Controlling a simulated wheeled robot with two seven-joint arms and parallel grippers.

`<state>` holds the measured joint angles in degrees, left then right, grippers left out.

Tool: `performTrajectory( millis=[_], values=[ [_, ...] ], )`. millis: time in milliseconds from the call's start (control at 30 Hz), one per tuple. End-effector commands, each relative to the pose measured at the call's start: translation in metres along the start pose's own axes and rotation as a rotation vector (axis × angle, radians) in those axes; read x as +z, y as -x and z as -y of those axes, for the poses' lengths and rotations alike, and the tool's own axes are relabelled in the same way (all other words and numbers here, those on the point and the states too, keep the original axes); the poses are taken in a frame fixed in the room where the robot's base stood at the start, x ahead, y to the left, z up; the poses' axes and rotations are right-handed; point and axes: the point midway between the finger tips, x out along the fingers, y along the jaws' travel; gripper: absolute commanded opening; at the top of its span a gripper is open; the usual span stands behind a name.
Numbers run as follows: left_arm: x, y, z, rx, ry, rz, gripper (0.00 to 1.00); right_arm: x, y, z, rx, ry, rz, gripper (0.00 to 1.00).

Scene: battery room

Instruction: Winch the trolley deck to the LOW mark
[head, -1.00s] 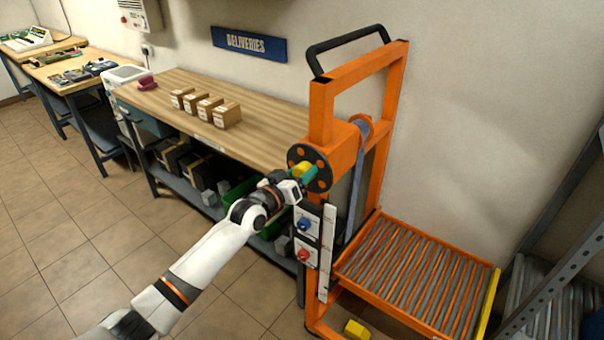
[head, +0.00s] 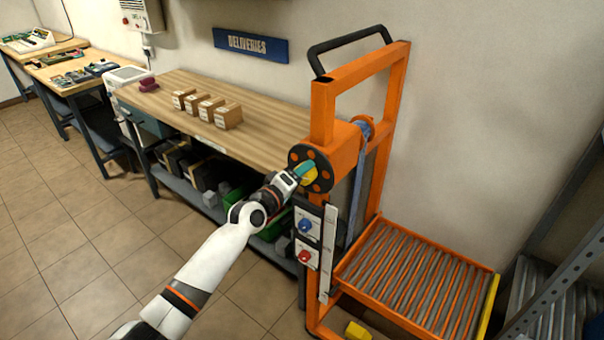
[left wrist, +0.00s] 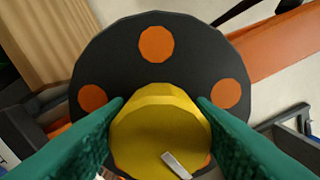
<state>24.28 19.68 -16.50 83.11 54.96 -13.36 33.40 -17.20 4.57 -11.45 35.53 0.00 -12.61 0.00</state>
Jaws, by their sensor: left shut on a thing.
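My left gripper (head: 303,171), with green fingers, is shut on the yellow handle knob (left wrist: 160,130) of the black winch wheel (head: 322,157). In the left wrist view the fingers (left wrist: 160,125) press the knob from both sides, with the wheel's orange dots (left wrist: 156,44) around it. The orange trolley (head: 321,102) stands upright against the wall, a strap (head: 359,180) hanging from its drum. Its roller deck (head: 418,279) sits low at the right. A pale upright scale strip (head: 328,248) stands beside the mast; its marks are too small to read. My right gripper is out of view.
A workbench (head: 262,136) with several small boxes is close on the left. A yellow block (head: 356,330) lies by the trolley base. Grey metal racking (head: 560,285) stands at right.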

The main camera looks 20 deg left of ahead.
Motion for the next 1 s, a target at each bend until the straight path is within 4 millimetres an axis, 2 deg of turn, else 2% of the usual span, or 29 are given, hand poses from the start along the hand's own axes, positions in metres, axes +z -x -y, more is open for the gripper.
performTrajectory(
  millis=[533, 567, 667, 1000],
  values=[
    [-0.0018, 0.0003, -0.0021, 0.004, 0.025, -0.004, 0.25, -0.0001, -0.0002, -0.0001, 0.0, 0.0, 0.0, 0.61],
    [-0.0018, 0.0003, -0.0021, 0.004, 0.025, -0.004, 0.51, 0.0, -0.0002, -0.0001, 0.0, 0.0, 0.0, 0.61],
    [-0.0015, 0.0002, -0.0017, 0.003, 0.025, -0.003, 0.67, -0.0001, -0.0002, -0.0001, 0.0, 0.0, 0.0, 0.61],
    [-0.0006, 0.0023, -0.0009, 0.001, 0.024, -0.001, 0.7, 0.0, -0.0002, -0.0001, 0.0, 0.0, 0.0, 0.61]
  ],
)
